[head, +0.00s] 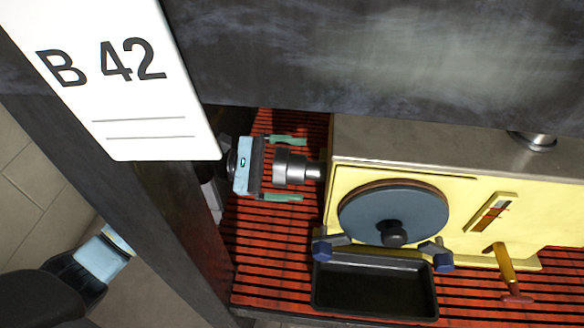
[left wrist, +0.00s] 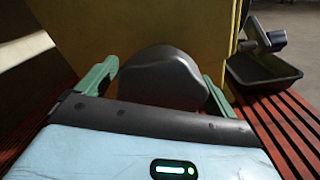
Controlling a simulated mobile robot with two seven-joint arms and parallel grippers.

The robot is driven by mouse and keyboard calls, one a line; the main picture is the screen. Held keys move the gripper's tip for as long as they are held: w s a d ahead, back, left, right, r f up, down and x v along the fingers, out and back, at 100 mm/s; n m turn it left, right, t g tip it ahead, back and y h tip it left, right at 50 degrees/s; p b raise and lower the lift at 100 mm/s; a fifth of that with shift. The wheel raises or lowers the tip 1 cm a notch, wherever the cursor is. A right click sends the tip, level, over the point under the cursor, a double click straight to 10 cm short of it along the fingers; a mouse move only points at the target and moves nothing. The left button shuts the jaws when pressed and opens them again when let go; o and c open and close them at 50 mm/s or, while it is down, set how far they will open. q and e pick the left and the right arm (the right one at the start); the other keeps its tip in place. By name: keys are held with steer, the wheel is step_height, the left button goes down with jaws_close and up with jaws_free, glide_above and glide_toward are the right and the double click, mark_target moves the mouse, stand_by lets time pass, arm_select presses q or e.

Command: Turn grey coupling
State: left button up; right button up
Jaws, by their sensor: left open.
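The grey coupling (head: 292,168) is a stepped metal cylinder on the left side of the yellow machine (head: 340,200). My left gripper (head: 285,169) is open, with one green finger on each side of the coupling in the head view. In the left wrist view the coupling (left wrist: 163,80) is a dark rounded shape between the two spread fingers (left wrist: 158,82). Gaps show between the fingers and the coupling in the head view. My right gripper is not in view.
A tag marked B 42 (head: 120,75) and a dark beam (head: 380,55) cover the upper part of the head view. A blue disc (head: 365,215), a black tray (head: 375,290) and an orange-yellow lever (head: 507,268) are at the machine's front. Red slats (head: 270,270) lie underneath.

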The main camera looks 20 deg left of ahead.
arm_select(q)
steer(key=shift+w+d, duration=0.1)
steer(key=shift+d, duration=0.1)
steer(key=shift+c, duration=0.2)
steer(key=c, duration=0.9)
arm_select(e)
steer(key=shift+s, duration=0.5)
